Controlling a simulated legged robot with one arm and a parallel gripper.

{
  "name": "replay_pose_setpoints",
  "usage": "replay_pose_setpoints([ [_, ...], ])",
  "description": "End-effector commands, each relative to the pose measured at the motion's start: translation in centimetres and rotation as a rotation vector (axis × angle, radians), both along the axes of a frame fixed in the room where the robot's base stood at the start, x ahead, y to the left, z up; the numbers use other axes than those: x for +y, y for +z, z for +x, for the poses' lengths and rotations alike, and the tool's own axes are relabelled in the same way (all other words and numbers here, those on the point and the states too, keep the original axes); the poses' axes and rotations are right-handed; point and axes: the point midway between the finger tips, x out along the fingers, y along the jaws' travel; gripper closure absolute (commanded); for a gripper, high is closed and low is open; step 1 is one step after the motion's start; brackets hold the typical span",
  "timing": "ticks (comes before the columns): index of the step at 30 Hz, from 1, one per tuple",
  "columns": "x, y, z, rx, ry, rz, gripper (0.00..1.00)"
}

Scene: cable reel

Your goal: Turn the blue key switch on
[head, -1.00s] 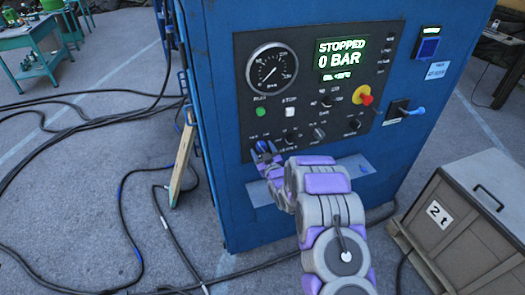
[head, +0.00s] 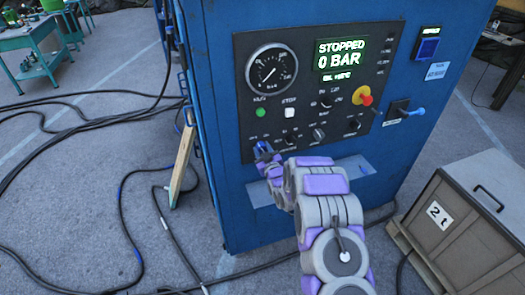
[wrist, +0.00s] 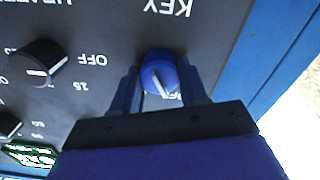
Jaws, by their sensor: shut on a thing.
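The label beside the pointer is partly covered.
A black knob (wrist: 38,62) marked OFF and 15 sits close beside the key switch. The display (head: 340,56) reads STOPPED, 0 BAR. A crate marked 2t (head: 470,222) stands at right.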

Motion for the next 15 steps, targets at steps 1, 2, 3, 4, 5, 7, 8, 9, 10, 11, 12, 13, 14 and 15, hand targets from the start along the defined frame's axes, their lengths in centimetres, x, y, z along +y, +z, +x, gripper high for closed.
replay_pose_setpoints([
  [1,0.09,-0.06,-0.04,0.001,0.002,0.0,0.87],
  [2,0.09,-0.06,-0.04,0.001,0.002,0.0,0.87],
  [3,0.09,-0.06,-0.05,0.002,0.002,0.0,0.87],
  [4,0.1,-0.05,-0.04,0.002,0.002,0.001,0.87],
  [5,0.1,-0.07,-0.05,0.003,0.003,0.003,0.87],
  [7,0.11,-0.06,-0.06,0.006,0.003,0.012,0.87],
  [8,0.1,-0.07,-0.05,0.008,0.003,0.018,0.87],
  [9,0.11,-0.06,-0.06,0.01,0.003,0.026,0.87],
  [10,0.1,-0.06,-0.07,0.014,0.003,0.037,0.87],
  [11,0.1,-0.04,-0.05,0.017,0.003,0.047,0.87],
  [12,0.09,-0.04,-0.06,0.022,0.003,0.063,0.87],
  [13,0.09,-0.04,-0.06,0.027,0.003,0.078,0.87],
  [14,0.08,-0.04,-0.05,0.032,0.003,0.094,0.87],
  [15,0.08,-0.03,-0.05,0.04,0.002,0.118,0.87],
])
